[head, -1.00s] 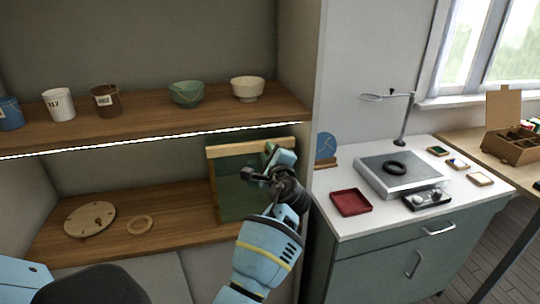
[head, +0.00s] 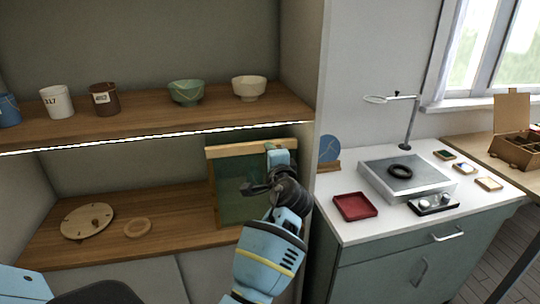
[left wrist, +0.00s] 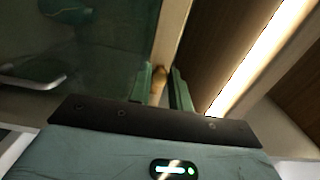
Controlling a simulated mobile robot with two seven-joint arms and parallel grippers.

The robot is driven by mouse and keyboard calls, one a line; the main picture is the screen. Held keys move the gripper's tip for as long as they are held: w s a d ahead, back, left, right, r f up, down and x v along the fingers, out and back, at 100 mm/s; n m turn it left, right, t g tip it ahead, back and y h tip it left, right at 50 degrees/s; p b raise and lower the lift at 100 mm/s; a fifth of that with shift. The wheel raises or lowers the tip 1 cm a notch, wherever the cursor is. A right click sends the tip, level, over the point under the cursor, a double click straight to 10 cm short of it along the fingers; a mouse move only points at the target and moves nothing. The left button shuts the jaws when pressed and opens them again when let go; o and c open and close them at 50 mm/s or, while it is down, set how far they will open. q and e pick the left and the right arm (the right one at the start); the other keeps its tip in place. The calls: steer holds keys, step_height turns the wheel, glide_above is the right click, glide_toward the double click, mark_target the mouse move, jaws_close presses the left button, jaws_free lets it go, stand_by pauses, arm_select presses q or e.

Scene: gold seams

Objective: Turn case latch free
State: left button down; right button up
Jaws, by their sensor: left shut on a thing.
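A flat case (head: 240,180) with a dark green glass front and a pale wooden top rail (head: 225,150) stands on the lower shelf. My left gripper (head: 272,147) is at the right part of that top rail. In the left wrist view, the two green fingers of my left gripper (left wrist: 162,88) are closed around a small wooden latch (left wrist: 158,78) beside the case's wooden rail (left wrist: 170,40). The latch is hidden behind the gripper in the head view. My right gripper is in neither view.
A round wooden disc (head: 87,221) and a wooden ring (head: 138,227) lie left of the case. Cups and bowls stand on the upper shelf (head: 150,118), above a light strip. A cabinet with a red tray (head: 355,207) stands to the right.

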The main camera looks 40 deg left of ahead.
arm_select(q)
steer(key=c, duration=1.3)
jaws_free()
steer(key=v, duration=0.7)
steer(key=shift+s+d, duration=0.25)
steer(key=shift+s, duration=0.05)
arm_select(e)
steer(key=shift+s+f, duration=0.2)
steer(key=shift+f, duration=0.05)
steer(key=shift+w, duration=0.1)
